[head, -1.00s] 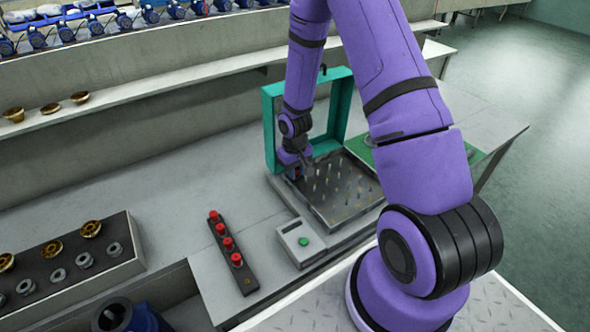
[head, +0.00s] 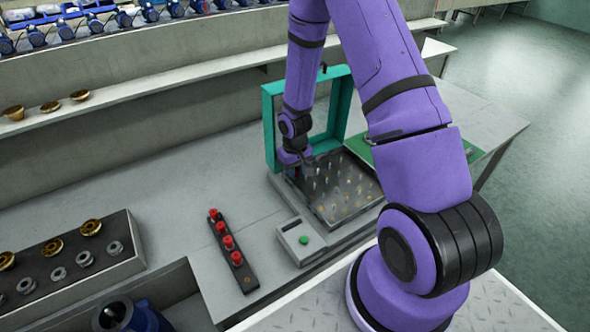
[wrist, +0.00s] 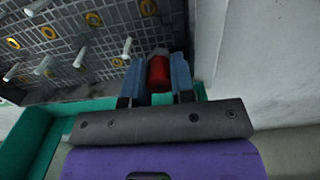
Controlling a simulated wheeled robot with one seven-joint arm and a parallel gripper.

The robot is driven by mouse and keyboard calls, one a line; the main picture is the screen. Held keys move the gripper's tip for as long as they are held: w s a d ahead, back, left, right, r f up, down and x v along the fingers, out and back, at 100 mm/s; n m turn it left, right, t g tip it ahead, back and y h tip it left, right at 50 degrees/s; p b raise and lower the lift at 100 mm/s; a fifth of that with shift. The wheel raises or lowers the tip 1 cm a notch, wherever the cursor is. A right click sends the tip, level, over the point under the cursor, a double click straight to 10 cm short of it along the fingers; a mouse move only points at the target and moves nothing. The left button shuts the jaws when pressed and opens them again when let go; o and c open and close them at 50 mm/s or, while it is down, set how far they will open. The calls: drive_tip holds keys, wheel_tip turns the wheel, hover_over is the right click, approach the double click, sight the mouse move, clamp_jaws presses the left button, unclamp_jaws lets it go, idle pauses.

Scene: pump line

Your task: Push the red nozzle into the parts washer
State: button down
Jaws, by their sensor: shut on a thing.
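The parts washer (head: 268,128) is an open teal-framed box on the bench, with a dark grid tray (head: 325,217) of upright pale pegs and yellow rings. My gripper (wrist: 159,70) is shut on the red nozzle (wrist: 159,74), which sits between its two blue fingers in the wrist view. The nozzle's grey end points toward the grid's edge; I cannot tell whether it touches. In the head view my gripper (head: 307,170) is over the tray's back left corner. The held nozzle is not clear there.
A dark rack (head: 241,270) with several red nozzles stands left of the washer. A grey box (head: 289,232) with a green button is in front of it. A block (head: 128,229) with brass and grey rings is at left. Bare bench lies behind the rack.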

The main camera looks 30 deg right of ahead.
drive_tip(key=shift+f, duration=0.1)
drive_tip(key=c, duration=0.9)
unclamp_jaws()
drive_tip(key=shift+a, duration=0.1)
drive_tip(key=shift+a+r, duration=0.1)
drive_tip(key=shift+r, duration=1.25)
drive_tip(key=shift+d+r, duration=0.2)
drive_tip(key=shift+r, duration=1.45)
